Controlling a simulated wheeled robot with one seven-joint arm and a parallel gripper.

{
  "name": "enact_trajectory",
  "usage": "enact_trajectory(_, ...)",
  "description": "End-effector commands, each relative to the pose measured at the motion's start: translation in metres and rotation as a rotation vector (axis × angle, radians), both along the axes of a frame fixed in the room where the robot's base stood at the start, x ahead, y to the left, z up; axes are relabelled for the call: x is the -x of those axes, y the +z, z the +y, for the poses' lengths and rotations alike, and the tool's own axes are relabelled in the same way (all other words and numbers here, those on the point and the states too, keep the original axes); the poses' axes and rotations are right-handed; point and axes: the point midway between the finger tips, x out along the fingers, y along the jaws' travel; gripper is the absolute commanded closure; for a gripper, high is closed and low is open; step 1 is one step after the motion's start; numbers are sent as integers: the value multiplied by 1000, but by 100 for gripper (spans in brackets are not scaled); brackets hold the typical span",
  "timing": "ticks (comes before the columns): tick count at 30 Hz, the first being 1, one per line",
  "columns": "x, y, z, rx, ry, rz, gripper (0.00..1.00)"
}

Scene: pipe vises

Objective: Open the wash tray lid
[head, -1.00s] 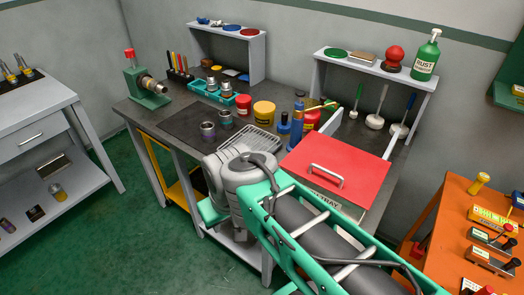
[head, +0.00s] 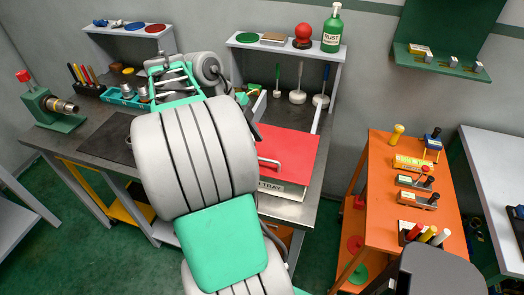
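The wash tray (head: 284,188) stands on the grey workbench, with part of its front label showing. Its red lid (head: 297,148) lies flat and closed over it. The lid's pale handle (head: 270,163) shows near the front left of the lid. My large grey and green arm covers the lid's left part.
A shelf (head: 290,46) with a green bottle (head: 332,28) and a red knob-like object (head: 302,36) stands behind the tray. Several brushes hang below it. A green vise (head: 52,112) is at the bench's left end. An orange cart (head: 384,200) stands to the right, beyond open floor.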

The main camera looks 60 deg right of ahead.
Motion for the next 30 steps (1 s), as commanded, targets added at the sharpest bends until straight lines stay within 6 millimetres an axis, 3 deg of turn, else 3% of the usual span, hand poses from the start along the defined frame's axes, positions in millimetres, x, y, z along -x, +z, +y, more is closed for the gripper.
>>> enact_trajectory(9, 21, -51, -14, -1, 5, -1, 67)
enact_trajectory(19, 23, -59, -15, -1, 8, -2, 67)
enact_trajectory(30, 22, -59, -15, -2, 9, -2, 98)
